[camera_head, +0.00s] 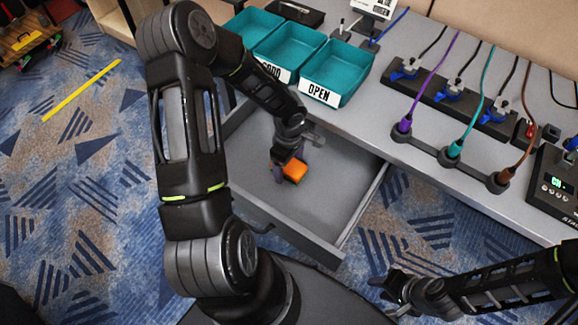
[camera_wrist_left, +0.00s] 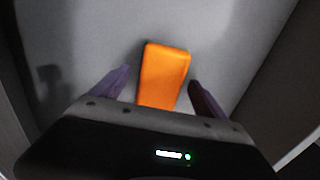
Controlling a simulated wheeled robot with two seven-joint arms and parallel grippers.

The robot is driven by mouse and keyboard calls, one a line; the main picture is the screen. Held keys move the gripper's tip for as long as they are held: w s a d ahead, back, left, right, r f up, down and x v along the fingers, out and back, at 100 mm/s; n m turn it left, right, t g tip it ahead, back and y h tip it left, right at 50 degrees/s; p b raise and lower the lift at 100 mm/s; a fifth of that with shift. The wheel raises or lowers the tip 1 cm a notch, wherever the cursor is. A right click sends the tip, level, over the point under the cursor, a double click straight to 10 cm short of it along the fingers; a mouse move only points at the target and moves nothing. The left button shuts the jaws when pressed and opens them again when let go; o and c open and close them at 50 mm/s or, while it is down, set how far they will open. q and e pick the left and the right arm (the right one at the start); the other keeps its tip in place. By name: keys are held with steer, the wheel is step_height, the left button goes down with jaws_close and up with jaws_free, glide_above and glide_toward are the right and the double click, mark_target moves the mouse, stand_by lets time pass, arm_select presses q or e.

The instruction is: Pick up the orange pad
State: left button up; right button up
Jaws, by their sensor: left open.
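The orange pad (camera_head: 295,171) lies on the floor of the open grey drawer (camera_head: 330,208). In the left wrist view the pad (camera_wrist_left: 163,75) sits between the two finger tips, slightly tilted, with its near end hidden behind the gripper body. My left gripper (camera_head: 291,170) is inside the drawer, pointing down at the pad. In the left wrist view its fingers (camera_wrist_left: 158,88) are apart on either side of the pad, with gaps on both sides. My right gripper (camera_head: 392,290) is low at the right, away from the drawer; its fingers are too small and dark to read.
Teal bins (camera_head: 345,72), some labelled, stand on the desk above the drawer. A black strip with blue connectors (camera_head: 450,92) and coloured cables lies at the right, near a black device (camera_head: 556,185) with a display. Drawer walls surround the left gripper; the rest of the drawer floor looks bare.

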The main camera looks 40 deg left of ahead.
arm_select(q)
steer(key=shift+f, duration=0.1)
steer(key=shift+c, duration=0.6)
steer(key=c, duration=1.3)
